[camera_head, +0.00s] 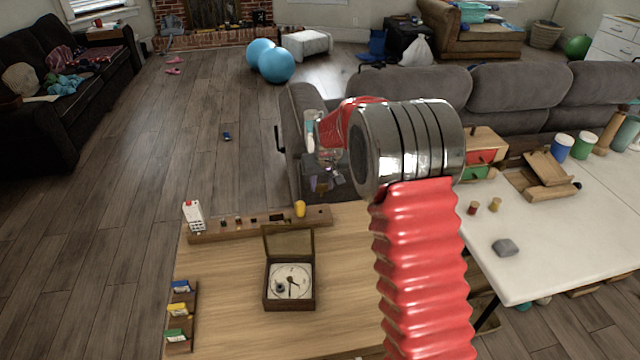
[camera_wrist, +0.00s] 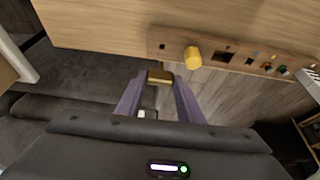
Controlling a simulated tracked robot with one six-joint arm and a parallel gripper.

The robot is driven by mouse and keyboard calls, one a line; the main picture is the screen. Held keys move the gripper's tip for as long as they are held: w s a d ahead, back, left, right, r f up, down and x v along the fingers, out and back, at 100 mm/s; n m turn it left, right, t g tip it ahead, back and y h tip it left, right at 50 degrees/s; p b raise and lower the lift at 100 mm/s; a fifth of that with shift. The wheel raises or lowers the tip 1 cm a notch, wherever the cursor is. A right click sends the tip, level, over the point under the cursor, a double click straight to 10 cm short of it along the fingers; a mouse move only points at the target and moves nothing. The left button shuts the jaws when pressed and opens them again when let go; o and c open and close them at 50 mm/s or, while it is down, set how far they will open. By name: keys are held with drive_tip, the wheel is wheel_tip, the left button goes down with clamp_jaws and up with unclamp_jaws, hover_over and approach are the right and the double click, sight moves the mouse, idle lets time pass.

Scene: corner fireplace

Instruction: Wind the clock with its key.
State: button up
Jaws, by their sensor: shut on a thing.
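The clock (camera_head: 291,281) sits in a small dark wooden box on the wooden table, its lid (camera_head: 288,243) open and its white dial facing up. Two dark hands and a small dark round mark show on the dial. My gripper (camera_head: 325,178) is held beyond the table's far edge, away from the clock. In the wrist view its purple fingers (camera_wrist: 160,80) are shut on a small brass-coloured piece (camera_wrist: 160,75). It may be the key, but its full shape is hidden. The clock is not in the wrist view.
A slotted wooden rack (camera_head: 245,230) lies along the table's far edge with a yellow peg (camera_head: 299,208) in it. A small rack of coloured boxes (camera_head: 180,312) stands at the left edge. A white table (camera_head: 550,230) is at right. Bare wood surrounds the clock.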

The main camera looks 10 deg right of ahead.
drive_tip(key=s+r, duration=0.2)
drive_tip(key=s, duration=1.5)
drive_tip(key=shift+r, duration=0.35)
drive_tip(key=shift+s+a, duration=0.1)
